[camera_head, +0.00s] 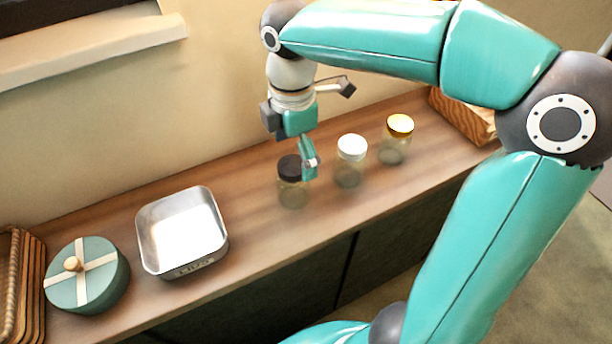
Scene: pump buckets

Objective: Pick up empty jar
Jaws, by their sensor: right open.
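Three clear glass jars stand upright in a row on the wooden counter. The left jar (293,190) has a dark brown lid, the middle jar (349,172) a white lid, and the right jar (395,148) a yellow lid. All three look see-through, with no clear contents visible. My right gripper (308,160) is open, pointing down by the dark-lidded jar's lid, at its right side. One finger overlaps that jar in the picture; I cannot tell if it touches. The other finger is hard to make out. My left gripper is not in view.
A metal tray (141,240) stands left of the jars. A round teal box (85,290) with a knob and a wicker basket (12,270) are at the far left. A wooden crate (465,116) is at the right end, with the wall behind.

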